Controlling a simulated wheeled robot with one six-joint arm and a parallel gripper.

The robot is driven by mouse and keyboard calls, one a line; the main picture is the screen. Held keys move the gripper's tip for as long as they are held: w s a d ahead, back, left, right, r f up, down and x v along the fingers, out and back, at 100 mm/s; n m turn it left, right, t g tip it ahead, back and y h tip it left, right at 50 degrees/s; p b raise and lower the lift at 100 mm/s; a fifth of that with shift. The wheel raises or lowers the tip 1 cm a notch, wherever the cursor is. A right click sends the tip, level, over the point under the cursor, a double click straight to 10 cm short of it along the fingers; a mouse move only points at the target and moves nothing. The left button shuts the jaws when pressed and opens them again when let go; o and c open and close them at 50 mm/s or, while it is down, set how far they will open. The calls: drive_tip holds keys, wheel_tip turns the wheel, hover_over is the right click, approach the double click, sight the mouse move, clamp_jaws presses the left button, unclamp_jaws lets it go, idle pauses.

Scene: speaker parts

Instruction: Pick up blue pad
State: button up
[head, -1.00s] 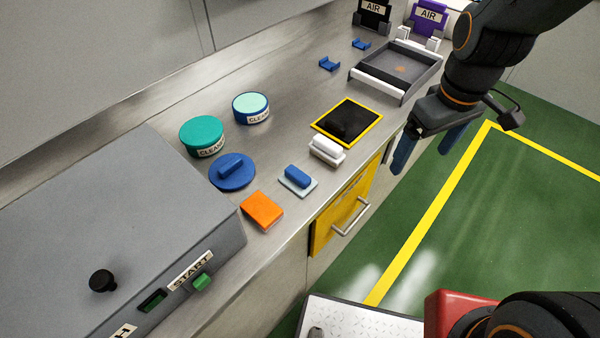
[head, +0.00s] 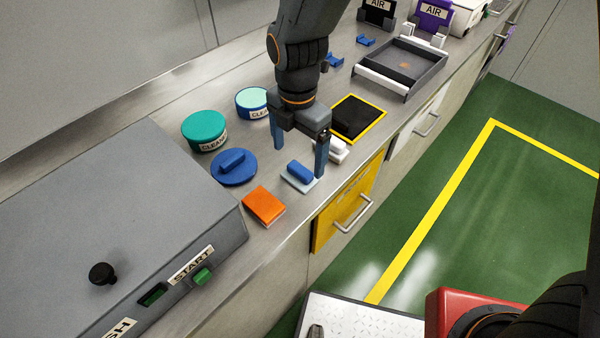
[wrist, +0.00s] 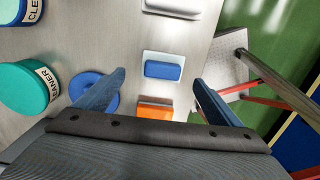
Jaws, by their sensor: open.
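A small pad with a blue block-shaped grip on a pale base (head: 300,174) lies on the steel counter. It also shows in the wrist view (wrist: 163,69), ahead of and between the fingertips. A round blue disc with a raised blue handle (head: 234,168) lies to its left; in the wrist view the left finger partly covers this disc (wrist: 85,83). My gripper (head: 299,161) is open and empty, pointing down above the small pad. Its blue fingers appear on either side of the pad, apart from it in the wrist view.
An orange block (head: 264,205) lies close in front. A white block (head: 338,151) sits close behind, partly hidden by my gripper. Cleaner tins (head: 204,130) stand at the left. A yellow-rimmed black mat (head: 357,118) and a grey tray (head: 405,66) lie farther back.

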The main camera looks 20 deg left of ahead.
sight(300, 168)
drive_tip(key=shift+d+f+p, duration=0.2)
drive_tip(key=shift+f+p, duration=0.85)
drive_tip(key=shift+f, duration=1.9)
drive_tip(key=c, duration=1.2)
drive_tip(key=shift+c, duration=0.2)
drive_tip(key=shift+r+b, duration=1.2)
drive_tip(key=shift+r, duration=3.8)
